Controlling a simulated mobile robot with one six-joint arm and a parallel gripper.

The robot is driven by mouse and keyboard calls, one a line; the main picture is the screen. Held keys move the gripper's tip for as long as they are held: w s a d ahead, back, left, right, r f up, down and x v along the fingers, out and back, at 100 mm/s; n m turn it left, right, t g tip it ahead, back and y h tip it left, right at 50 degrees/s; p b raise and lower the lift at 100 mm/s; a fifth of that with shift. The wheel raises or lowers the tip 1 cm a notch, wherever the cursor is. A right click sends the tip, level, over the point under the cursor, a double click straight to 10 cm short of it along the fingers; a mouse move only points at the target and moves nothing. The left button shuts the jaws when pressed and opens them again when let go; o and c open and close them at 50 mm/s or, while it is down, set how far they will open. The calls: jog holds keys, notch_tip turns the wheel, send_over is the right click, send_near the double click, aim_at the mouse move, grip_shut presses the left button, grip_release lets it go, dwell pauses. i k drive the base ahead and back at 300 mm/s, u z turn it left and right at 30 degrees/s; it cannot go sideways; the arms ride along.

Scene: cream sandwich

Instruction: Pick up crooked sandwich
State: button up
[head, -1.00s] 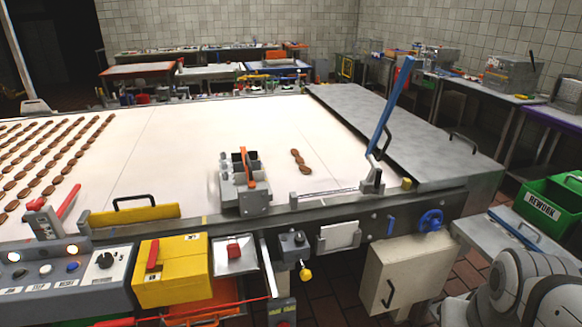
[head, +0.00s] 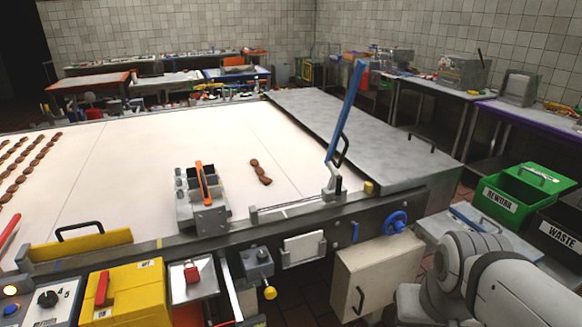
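Brown sandwiches lie in slanted rows (head: 28,165) on the white belt (head: 130,165) at the left of the head view. A separate short line of a few brown sandwiches (head: 260,172) lies on the belt near the middle, right of a grey device with an orange lever. They touch or nearly touch, and the line bends. I cannot tell which single sandwich is crooked. My gripper is out of view; only a rounded white and grey part of my arm shows at the lower right, well away from the sandwiches.
The grey device (head: 203,200) and a blue lever (head: 346,112) stand at the belt's near edge. A grey metal cover (head: 370,140) lies beyond the belt's right end. A green bin marked REWORK (head: 520,195) and a dark WASTE bin (head: 560,235) stand at the right.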

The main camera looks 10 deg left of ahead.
aim_at(266, 181)
jog(key=i, duration=1.8)
jog(key=u, duration=0.05)
